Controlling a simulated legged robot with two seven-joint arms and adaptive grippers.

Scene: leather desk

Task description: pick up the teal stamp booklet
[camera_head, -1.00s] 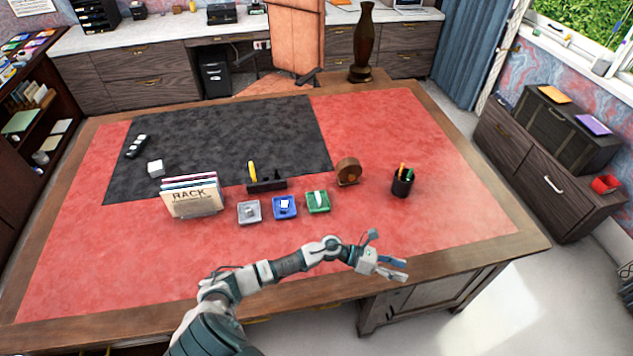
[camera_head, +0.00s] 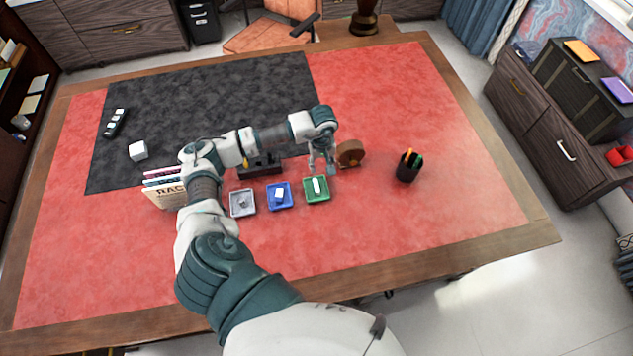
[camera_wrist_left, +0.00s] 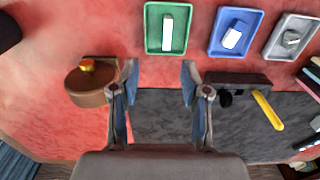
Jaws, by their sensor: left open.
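My left gripper (camera_head: 321,168) points down with its fingers apart, above the far side of the green tray (camera_head: 307,198). In the left wrist view its open fingers (camera_wrist_left: 160,80) have nothing between them; the green tray (camera_wrist_left: 150,38) lies just beyond the tips. A small pale item (camera_head: 317,185) lies in that tray; it shows white in the left wrist view (camera_wrist_left: 168,31). I cannot make out a clearly teal booklet, nor tell whether this item is it. My right gripper is not in view.
A blue tray (camera_head: 269,204) and a grey tray (camera_head: 233,210) stand left of the green one. A round wooden item (camera_head: 350,153) is close right of the gripper. A pen cup (camera_head: 407,170) stands farther right. A dark holder (camera_head: 262,169) is partly behind my arm.

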